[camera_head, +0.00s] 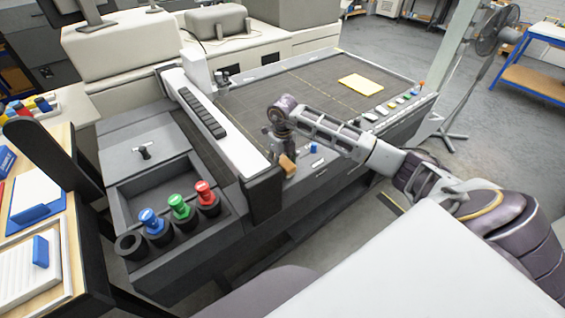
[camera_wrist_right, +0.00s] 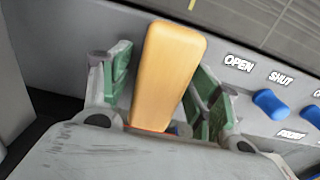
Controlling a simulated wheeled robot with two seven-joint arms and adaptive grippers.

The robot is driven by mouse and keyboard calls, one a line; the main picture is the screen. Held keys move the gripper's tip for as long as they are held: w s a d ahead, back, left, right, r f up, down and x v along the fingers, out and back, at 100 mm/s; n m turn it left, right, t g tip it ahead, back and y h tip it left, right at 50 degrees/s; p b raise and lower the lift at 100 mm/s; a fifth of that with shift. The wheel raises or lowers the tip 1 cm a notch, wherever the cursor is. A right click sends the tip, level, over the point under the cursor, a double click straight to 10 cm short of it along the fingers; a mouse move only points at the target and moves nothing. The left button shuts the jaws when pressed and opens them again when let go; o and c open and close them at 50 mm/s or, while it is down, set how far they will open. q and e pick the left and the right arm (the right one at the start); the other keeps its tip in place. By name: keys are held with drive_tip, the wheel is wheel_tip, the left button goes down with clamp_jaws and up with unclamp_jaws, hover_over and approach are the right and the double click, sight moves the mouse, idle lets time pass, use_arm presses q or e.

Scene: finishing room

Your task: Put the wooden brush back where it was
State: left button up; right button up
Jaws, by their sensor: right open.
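The wooden brush (camera_head: 288,165) shows as a small orange-brown block at the front edge of the cutting machine, just right of its black end cap. In the right wrist view its rounded wooden body (camera_wrist_right: 168,70) stands between the green finger pads, with a thin orange-red line at its lower end. My right gripper (camera_head: 284,152) is over the brush, pointing down. In the wrist view the right gripper (camera_wrist_right: 163,95) is open, its fingers on either side of the brush with gaps to the wood. The brush's lower end is hidden behind the gripper body. My left gripper is not in view.
Blue knobs (camera_wrist_right: 271,103) sit right of the brush beside OPEN and SHUT labels. The machine bed (camera_head: 290,100) carries a yellow sheet (camera_head: 361,84). A white beam (camera_head: 215,125) lies left of the gripper. Blue, green and red stoppered holders (camera_head: 179,207) stand front left.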

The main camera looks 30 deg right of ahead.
sight(283, 159)
drive_tip(key=shift+r, duration=0.15)
wheel_tip(283, 159, up, 12)
drive_tip(key=b, duration=0.2)
idle(0.7)
idle(0.6)
